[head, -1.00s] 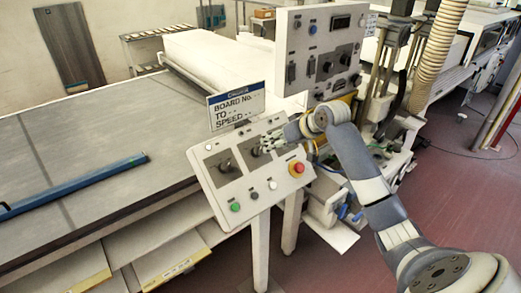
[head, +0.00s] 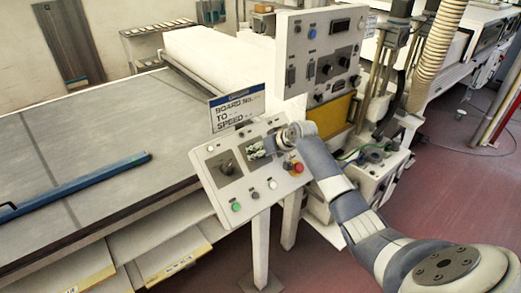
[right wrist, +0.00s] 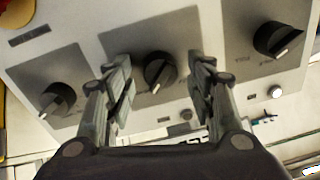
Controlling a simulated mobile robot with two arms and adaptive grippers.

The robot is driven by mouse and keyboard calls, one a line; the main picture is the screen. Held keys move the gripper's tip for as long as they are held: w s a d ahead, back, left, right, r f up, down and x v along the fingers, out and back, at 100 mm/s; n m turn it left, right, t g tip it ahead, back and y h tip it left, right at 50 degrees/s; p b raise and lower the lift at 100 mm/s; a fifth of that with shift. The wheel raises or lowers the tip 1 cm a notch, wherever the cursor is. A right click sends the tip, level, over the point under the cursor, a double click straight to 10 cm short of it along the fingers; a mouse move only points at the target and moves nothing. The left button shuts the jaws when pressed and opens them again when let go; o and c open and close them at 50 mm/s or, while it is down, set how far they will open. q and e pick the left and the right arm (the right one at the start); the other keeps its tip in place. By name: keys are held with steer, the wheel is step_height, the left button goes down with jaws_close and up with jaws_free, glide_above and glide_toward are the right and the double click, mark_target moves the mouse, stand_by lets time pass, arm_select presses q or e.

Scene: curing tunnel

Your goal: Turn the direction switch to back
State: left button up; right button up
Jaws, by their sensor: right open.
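The tilted control panel (head: 207,157) in the head view carries a row of black rotary switches; I cannot read which one is the direction switch. My right gripper (head: 262,152) is over the middle of this row and hides the switches there. In the right wrist view my right gripper (right wrist: 162,88) is open, with one finger on each side of the middle switch (right wrist: 157,72). Its pointer slants to the lower left. I cannot tell whether the fingers touch it. Another switch (right wrist: 55,98) is to the left and a third (right wrist: 276,38) to the right. My left gripper is out of view.
A red emergency button (head: 298,168) sits close to my right wrist. Green (head: 236,207) and white (head: 272,185) buttons line the panel's lower edge. A sign (head: 237,107) stands behind it. An upright control box (head: 300,95) rises behind the gripper.

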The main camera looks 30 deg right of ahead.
steer(key=c, duration=1.1)
steer(key=shift+o, duration=0.2)
steer(key=shift+n, duration=0.3)
steer(key=n+b, duration=0.2)
steer(key=n, duration=0.1)
steer(key=shift+f+n, duration=0.1)
steer(key=shift+n, duration=0.3)
steer(key=n+b, duration=0.2)
steer(key=n, duration=0.2)
steer(key=n+b, duration=0.1)
steer(key=n, duration=0.3)
steer(key=shift+a+n+g, duration=0.15)
steer(key=shift+n+g, duration=0.15)
steer(key=shift+n, duration=0.1)
steer(key=shift+n+h, duration=0.3)
steer(key=shift+n, duration=1.9)
